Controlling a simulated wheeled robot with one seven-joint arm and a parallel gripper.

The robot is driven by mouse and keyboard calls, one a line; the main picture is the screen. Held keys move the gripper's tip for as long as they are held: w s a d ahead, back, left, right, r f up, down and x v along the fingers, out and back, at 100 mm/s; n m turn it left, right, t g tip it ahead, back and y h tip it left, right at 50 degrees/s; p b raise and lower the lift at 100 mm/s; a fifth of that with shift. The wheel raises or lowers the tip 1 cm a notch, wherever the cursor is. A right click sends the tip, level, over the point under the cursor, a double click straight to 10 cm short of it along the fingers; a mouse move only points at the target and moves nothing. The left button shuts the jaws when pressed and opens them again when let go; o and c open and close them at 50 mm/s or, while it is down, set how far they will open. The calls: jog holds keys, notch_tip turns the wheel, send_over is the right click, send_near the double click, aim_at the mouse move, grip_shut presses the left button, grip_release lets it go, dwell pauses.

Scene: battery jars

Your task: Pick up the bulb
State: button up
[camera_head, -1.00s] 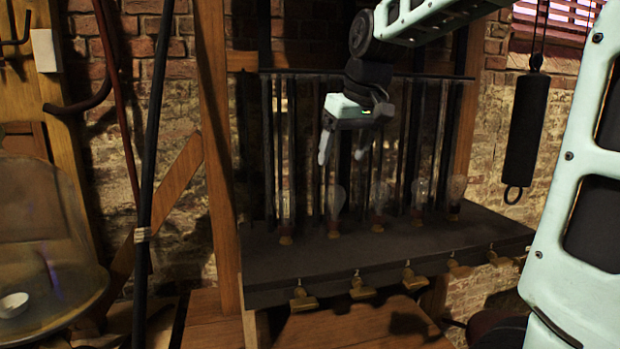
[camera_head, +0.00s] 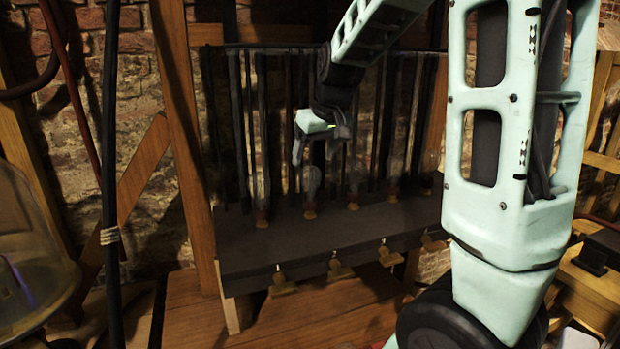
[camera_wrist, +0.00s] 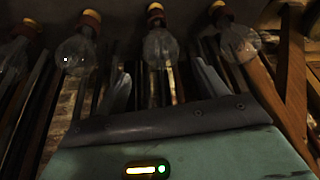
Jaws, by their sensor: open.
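Several clear glass bulbs stand upright in a row on the dark shelf (camera_head: 340,225), each on a brass-coloured base. The second bulb from the left (camera_head: 311,182) is just below my gripper (camera_head: 316,155). My gripper is open and empty, its fingers pointing down. In the wrist view, which shows the row upside down, one bulb (camera_wrist: 160,48) lies between the lines of my two fingers (camera_wrist: 164,82), beyond their tips. A neighbouring bulb (camera_wrist: 75,55) is to its left and another bulb (camera_wrist: 240,43) to its right. No finger appears to touch glass.
Dark vertical rods (camera_head: 250,130) stand close behind the bulbs. A wooden post (camera_head: 190,150) bounds the row on the left. Brass fittings (camera_head: 336,268) line the shelf's front edge. A glass dome (camera_head: 30,250) is at far left.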

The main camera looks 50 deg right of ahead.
aim_at(308, 169)
jog(key=p+x, duration=0.2)
jog(key=x, duration=0.3)
jog(key=shift+w+a+f, duration=0.15)
jog(key=shift+w+f, duration=0.05)
jog(key=shift+f, duration=0.05)
jog(key=c, duration=1.2)
